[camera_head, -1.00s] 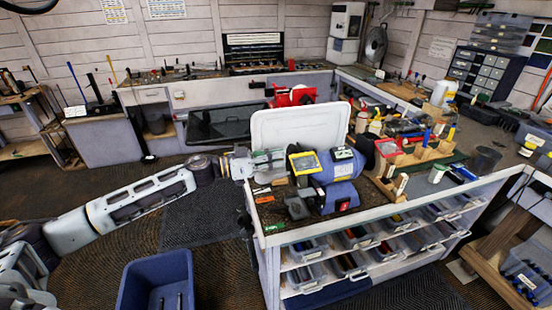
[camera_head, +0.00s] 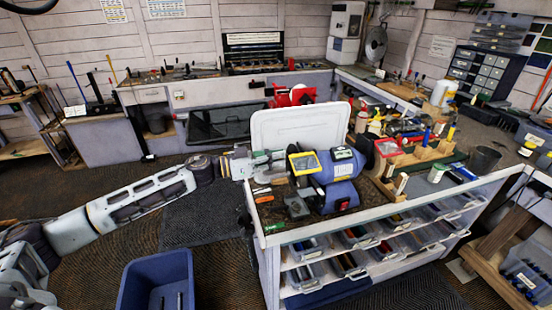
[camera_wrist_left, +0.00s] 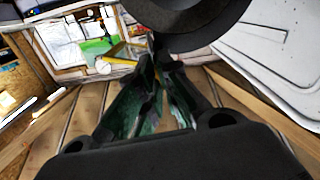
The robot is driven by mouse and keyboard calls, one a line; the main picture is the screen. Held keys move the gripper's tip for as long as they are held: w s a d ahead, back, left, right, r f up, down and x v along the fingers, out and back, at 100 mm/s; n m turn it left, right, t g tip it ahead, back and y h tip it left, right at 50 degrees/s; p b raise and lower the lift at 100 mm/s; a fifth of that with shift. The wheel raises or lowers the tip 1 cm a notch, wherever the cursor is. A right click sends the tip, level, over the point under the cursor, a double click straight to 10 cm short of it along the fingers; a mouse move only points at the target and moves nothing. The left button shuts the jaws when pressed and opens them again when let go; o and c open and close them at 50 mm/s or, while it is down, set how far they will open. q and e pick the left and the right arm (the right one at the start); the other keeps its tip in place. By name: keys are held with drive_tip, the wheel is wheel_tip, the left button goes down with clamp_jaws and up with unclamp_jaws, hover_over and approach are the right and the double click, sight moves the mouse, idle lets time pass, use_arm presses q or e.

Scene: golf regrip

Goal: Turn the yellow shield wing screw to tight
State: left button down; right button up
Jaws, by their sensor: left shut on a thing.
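The yellow-framed shield (camera_head: 304,163) is on the left side of the blue bench grinder (camera_head: 342,194), on the workbench. My left gripper (camera_head: 280,158) reaches in from the left, level, with its fingertips beside the shield. In the left wrist view the fingers (camera_wrist_left: 158,68) come close together just below a dark round part (camera_wrist_left: 205,22). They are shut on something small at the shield. The wing screw is hidden between the fingertips, so its angle cannot be seen. My right gripper is not in view.
A white panel (camera_head: 298,124) stands upright just behind the grinder. Orange-handled tools (camera_head: 262,190) lie on the bench in front of my left gripper. A wooden rack of tools (camera_head: 424,155) stands right of the grinder. A blue bin (camera_head: 150,268) is on the floor.

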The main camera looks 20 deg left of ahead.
use_arm(q)
drive_tip(key=shift+w+r+m+p, duration=0.1)
drive_tip(key=shift+r+m+p, duration=0.15)
drive_tip(key=shift+m, duration=0.4)
drive_tip(key=shift+r+m+p, duration=0.15)
drive_tip(key=shift+r+m, duration=0.05)
drive_tip(key=shift+m, duration=0.45)
drive_tip(key=shift+d+f+m+b, duration=0.15)
drive_tip(key=shift+m+b, duration=0.9)
drive_tip(key=shift+m, duration=3)
drive_tip(key=shift+a+f+m+b, duration=0.15)
drive_tip(key=shift+m+b, duration=0.85)
drive_tip(key=shift+m, duration=3.05)
drive_tip(key=shift+s+d+f+m, duration=0.15)
drive_tip(key=shift+s+f+m, duration=0.1)
drive_tip(key=shift+m, duration=0.15)
drive_tip(key=c, duration=1.5)
unclamp_jaws()
drive_tip(key=shift+r, duration=0.1)
drive_tip(key=shift+c, duration=0.2)
drive_tip(key=shift+a, duration=0.25)
